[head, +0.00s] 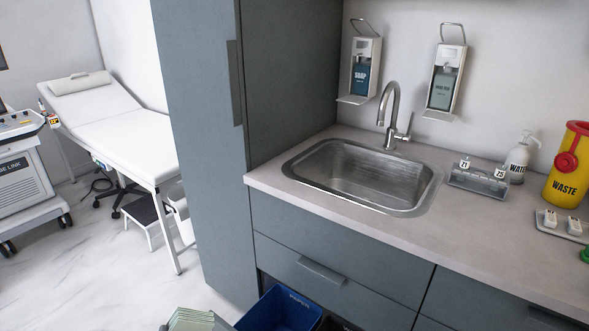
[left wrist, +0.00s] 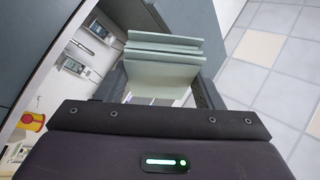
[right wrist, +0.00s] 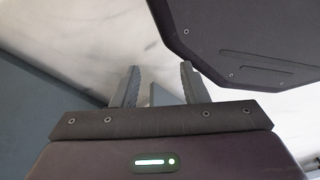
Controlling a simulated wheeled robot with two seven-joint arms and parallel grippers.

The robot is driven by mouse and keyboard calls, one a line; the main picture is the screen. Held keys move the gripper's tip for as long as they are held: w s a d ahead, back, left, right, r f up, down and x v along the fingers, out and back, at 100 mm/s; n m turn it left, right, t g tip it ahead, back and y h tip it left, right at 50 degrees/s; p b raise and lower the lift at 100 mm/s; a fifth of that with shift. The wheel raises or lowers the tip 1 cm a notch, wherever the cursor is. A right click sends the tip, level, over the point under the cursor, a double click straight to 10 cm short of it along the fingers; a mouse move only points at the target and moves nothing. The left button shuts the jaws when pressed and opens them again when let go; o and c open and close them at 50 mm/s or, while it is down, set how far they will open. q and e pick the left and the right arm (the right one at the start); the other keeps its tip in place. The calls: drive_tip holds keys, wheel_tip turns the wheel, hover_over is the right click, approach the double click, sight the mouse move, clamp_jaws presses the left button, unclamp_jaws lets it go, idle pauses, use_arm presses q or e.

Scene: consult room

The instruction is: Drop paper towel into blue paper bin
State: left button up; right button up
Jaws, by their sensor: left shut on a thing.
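The paper towel (left wrist: 163,62), a pale green folded stack, is held between the fingers of my left gripper (left wrist: 165,80) in the left wrist view. In the head view, the folded towel (head: 192,321) shows at the bottom edge, left of the blue paper bin (head: 283,311). The bin stands in the open space under the counter, and its lower part is cut off by the frame. My right gripper (right wrist: 160,85) shows in the right wrist view with its fingers apart. A small grey-green shape shows between them, and I cannot tell what it is.
A dark bin (head: 330,324) stands right of the blue one. Above are drawers (head: 330,255) and a counter with a sink (head: 365,178). A tall grey cabinet (head: 205,150) is behind.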

sight(178, 327)
use_arm(q)
drive_tip(key=r+p, duration=0.1)
drive_tip(key=s+r+p, duration=0.1)
drive_tip(key=r+p, duration=0.1)
drive_tip(key=r, duration=0.1)
drive_tip(key=shift+s, duration=0.3)
use_arm(e)
drive_tip(key=s+d, duration=0.3)
drive_tip(key=s, duration=0.3)
drive_tip(key=shift+s+r+g+h, duration=0.2)
drive_tip(key=shift+s+g+h, duration=0.1)
drive_tip(key=shift+s, duration=0.05)
